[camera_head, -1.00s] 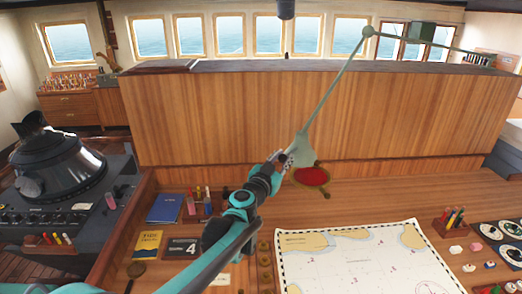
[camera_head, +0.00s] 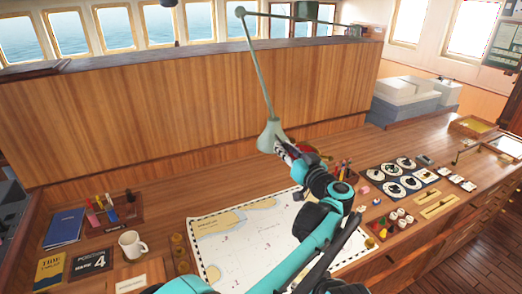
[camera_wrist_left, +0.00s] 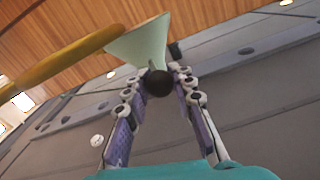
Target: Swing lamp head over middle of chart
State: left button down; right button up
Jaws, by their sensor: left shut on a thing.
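The lamp's pale green cone-shaped head (camera_head: 271,137) hangs from a thin jointed green arm (camera_head: 258,70). In the head view it shows beyond the chart's far edge, raised above the desk. The chart (camera_head: 225,262) is a white sheet with a checked border and tan land areas, partly covered by my arm. My left gripper (camera_head: 288,151) is at the lamp head's lower right side. My right gripper is not in view.
A white mug (camera_head: 133,243) and blue book (camera_head: 63,229) stand left of the chart. Round dials (camera_head: 395,175) and small pieces lie to its right. A tall wooden panel (camera_head: 180,115) rises behind the desk. A pencil holder (camera_head: 342,172) stands near my wrist.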

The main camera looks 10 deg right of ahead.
pick_arm(q)
jog(key=shift+n+g+y, duration=0.3)
jog(key=shift+n+y, duration=0.2)
jog(key=shift+y, duration=0.3)
jog(key=d, duration=0.4)
jog(key=w+d, duration=0.1)
jog(key=d, duration=0.1)
jog(key=shift+d+r, duration=0.1)
jog(key=shift+d, duration=0.15)
jog(key=c, duration=1.3)
grip_release()
jog(key=shift+o, duration=0.2)
jog(key=shift+a, duration=0.1)
jog(key=shift+r, duration=0.1)
notch_tip(320, 180, up, 10)
